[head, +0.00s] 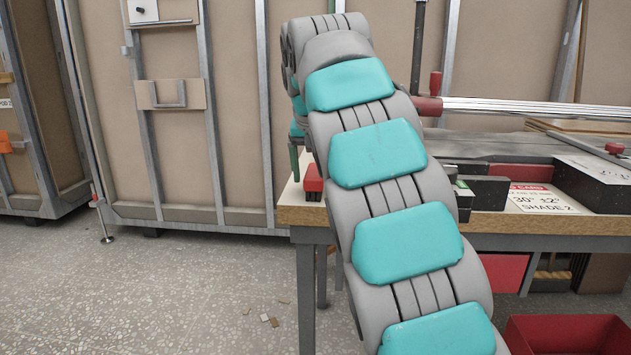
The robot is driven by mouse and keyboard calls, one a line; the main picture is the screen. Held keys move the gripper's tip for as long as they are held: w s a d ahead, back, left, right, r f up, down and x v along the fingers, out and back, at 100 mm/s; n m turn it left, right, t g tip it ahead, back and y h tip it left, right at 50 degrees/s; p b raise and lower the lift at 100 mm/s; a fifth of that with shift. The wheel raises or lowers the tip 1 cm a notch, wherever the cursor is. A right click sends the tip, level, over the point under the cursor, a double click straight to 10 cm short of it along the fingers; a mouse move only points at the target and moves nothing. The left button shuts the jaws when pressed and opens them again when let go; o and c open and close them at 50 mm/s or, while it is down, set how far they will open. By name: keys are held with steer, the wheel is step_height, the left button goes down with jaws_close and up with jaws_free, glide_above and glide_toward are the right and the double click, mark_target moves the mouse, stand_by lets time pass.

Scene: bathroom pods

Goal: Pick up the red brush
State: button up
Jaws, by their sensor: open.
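A small red object (313,184), which looks like the red brush, is at the left end of the workbench (305,216). My arm covers its right side, so I cannot make out its full shape. My arm rises across the middle of the view, bends over at the top and comes down behind itself.
A machine with a metal rail (530,108) and red knobs takes up the bench's right side. A printed sign (540,199) is on the bench. A red bin (570,336) is on the floor at lower right. Framed panels (235,100) stand behind. The speckled floor at left is mostly clear.

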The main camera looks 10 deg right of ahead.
steer(key=shift+f, duration=0.2)
stand_by(0.4)
jaws_close()
stand_by(0.5)
